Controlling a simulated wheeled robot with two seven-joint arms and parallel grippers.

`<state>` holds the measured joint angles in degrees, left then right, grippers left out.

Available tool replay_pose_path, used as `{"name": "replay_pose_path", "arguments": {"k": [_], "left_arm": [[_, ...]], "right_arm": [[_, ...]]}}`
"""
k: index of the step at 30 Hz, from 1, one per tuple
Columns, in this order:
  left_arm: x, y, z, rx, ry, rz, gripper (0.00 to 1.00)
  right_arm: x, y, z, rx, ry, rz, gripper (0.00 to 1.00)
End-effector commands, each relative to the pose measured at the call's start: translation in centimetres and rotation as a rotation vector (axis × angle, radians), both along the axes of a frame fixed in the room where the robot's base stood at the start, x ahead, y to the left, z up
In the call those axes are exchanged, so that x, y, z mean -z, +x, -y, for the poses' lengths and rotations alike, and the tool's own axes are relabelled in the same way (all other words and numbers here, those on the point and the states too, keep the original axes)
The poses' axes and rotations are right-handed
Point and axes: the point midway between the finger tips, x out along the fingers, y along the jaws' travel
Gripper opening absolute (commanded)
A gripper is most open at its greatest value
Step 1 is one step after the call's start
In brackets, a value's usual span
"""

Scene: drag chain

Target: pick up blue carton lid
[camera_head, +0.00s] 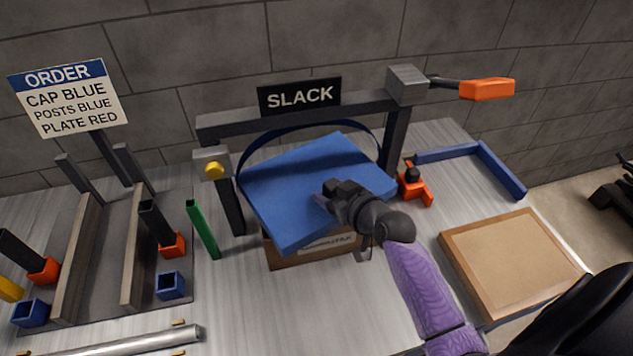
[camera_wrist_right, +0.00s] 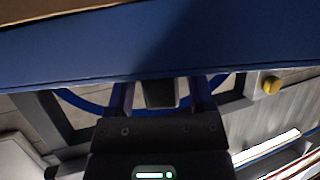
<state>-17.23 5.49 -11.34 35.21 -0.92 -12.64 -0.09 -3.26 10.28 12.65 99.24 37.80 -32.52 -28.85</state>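The blue carton lid (camera_head: 310,180) sits tilted over the brown carton (camera_head: 290,250), turned askew and hiding most of it. My right gripper (camera_head: 338,190) is at the lid's right part, overlapping it in the head view. In the right wrist view the blue lid (camera_wrist_right: 190,45) fills the upper half as a broad face. The right gripper's fingers (camera_wrist_right: 160,92) stand apart at their bases, and their tips are hidden behind the lid. I cannot tell whether they grip it. My left gripper is not in view.
A grey frame with a SLACK sign (camera_head: 299,95) stands over the carton. A tan board (camera_head: 515,262) is at right, with a blue bracket (camera_head: 480,155) behind it.

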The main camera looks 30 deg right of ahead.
Motion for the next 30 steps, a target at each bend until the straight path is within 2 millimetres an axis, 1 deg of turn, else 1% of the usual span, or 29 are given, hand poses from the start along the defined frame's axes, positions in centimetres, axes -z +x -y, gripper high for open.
{"name": "replay_pose_path", "arguments": {"k": [1, 2, 3, 5, 6, 9, 19, 23, 28, 30], "left_arm": [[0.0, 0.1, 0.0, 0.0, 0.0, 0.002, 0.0], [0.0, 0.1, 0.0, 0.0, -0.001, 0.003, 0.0], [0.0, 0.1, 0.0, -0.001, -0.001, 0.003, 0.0], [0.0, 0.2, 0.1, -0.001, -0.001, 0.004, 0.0], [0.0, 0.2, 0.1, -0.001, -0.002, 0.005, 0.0], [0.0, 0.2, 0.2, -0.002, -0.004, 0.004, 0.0], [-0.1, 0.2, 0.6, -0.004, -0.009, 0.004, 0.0], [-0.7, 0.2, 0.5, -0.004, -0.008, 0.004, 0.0], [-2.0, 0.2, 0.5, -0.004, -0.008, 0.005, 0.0], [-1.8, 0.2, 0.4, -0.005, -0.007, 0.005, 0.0]], "right_arm": [[0.0, 0.0, 0.0, 0.0, 0.0, 0.0, 0.56], [0.0, 0.0, 0.0, 0.0, 0.0, 0.0, 0.49], [0.0, 0.0, 0.0, 0.0, 0.0, 0.0, 0.41], [0.0, 0.0, 0.0, 0.0, 0.0, 0.0, 0.28], [0.0, 0.0, 0.0, 0.0, 0.0, 0.0, 0.2], [0.0, 0.0, 0.0, 0.0, 0.0, 0.0, 0.0], [-0.2, 0.0, 0.0, 0.0, 0.0, 0.001, 0.0], [-1.4, 0.0, 0.0, -0.001, -0.002, 0.004, 0.0], [-4.2, 0.0, 0.0, -0.001, -0.002, 0.004, 0.0], [-3.6, -1.5, 0.1, 0.0, -0.001, -0.003, 0.0]]}}
